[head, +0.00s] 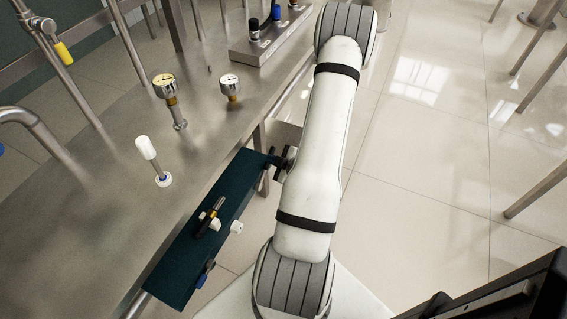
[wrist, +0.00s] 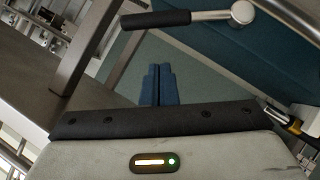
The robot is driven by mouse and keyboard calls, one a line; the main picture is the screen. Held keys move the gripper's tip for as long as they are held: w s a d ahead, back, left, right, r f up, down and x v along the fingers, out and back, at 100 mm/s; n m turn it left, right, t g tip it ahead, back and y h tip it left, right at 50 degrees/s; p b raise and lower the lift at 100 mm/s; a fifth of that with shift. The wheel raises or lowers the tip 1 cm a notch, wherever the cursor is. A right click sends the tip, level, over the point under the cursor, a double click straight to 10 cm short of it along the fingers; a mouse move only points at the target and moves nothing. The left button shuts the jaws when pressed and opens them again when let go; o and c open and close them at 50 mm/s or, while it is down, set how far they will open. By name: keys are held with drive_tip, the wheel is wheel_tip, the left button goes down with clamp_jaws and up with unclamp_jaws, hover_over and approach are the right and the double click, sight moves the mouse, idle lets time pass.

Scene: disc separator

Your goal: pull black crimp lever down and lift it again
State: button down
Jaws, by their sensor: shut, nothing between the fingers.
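The lever with a black grip (wrist: 155,19) shows at the top of the wrist view. Its metal rod runs right to a round pivot beside a dark teal panel. My gripper (wrist: 157,72) has its two dark blue fingers together, with nothing between them. The fingertips point toward the lever from below the grip and appear apart from it. In the head view my gripper (head: 271,157) is small and partly hidden by my arm, near the far end of the teal panel (head: 180,268). I cannot make out the black-grip lever clearly there.
The panel carries a black and yellow handle (head: 213,213), a white knob (head: 237,227) and a blue part (head: 205,275).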

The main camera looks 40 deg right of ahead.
sight(266, 168)
drive_tip(key=f, duration=0.1)
drive_tip(key=w+d+f, duration=0.1)
drive_tip(key=w+f, duration=0.1)
drive_tip(key=shift+w+d+f+b, duration=0.25)
drive_tip(key=shift+d+f+b, duration=0.1)
drive_tip(key=shift+d, duration=0.05)
